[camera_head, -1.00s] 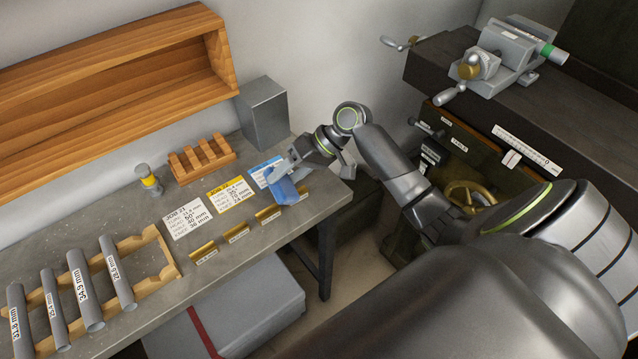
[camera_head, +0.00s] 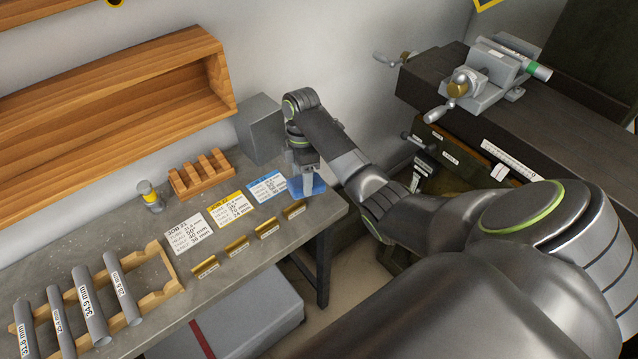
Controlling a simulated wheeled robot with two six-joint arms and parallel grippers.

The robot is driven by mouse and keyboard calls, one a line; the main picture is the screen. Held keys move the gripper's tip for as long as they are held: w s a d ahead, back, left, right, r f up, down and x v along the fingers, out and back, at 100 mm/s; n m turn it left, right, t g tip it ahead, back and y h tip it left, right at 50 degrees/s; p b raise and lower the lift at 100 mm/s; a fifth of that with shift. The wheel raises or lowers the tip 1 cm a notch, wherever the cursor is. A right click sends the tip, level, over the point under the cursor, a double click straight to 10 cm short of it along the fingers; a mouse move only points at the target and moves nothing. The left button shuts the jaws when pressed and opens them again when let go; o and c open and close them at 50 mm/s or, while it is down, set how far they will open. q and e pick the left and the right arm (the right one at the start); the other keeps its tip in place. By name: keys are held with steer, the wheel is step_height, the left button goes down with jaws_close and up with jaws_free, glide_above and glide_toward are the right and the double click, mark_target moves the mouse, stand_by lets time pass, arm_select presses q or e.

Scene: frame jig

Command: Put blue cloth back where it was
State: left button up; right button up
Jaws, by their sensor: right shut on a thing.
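The blue cloth (camera_head: 317,188) is at the right end of the grey workbench, beside the blue-headed job card (camera_head: 267,187). My right gripper (camera_head: 308,186) points down and is shut on the cloth. The cloth is low, at about bench-top height; I cannot tell whether it touches the bench. The gripper hides part of the cloth. My left gripper is not in view.
A grey metal box (camera_head: 258,128) stands close behind the gripper. White and yellow job cards, brass pieces (camera_head: 236,246) and a wooden slotted rack (camera_head: 202,174) lie to the left. Labelled tubes rest on a wooden stand (camera_head: 158,296). A vise (camera_head: 487,75) sits on the dark bench at right.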

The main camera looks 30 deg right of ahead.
mark_target(317, 179)
steer(key=d+r+n, duration=0.1)
steer(key=n, duration=0.1)
steer(key=d+r+n+t+h+p, duration=0.1)
steer(key=n, duration=0.1)
steer(key=s+d+r+n, duration=0.1)
steer(key=r+n, duration=0.1)
steer(key=shift+s+r+n+t+h+p, duration=0.1)
steer(key=shift+n+t+h+p, duration=0.2)
steer(key=shift+p, duration=0.1)
steer(key=shift+s+d+r+n, duration=0.1)
steer(key=shift+d+r+n, duration=0.1)
steer(key=shift+r+n, duration=0.25)
step_height(317, 179, down, 8)
steer(key=b, duration=0.7)
steer(key=shift+r, duration=0.25)
steer(key=shift+f, duration=1.25)
steer(key=o, duration=1)
steer(key=shift+f, duration=0.1)
steer(key=shift+c, duration=0.2)
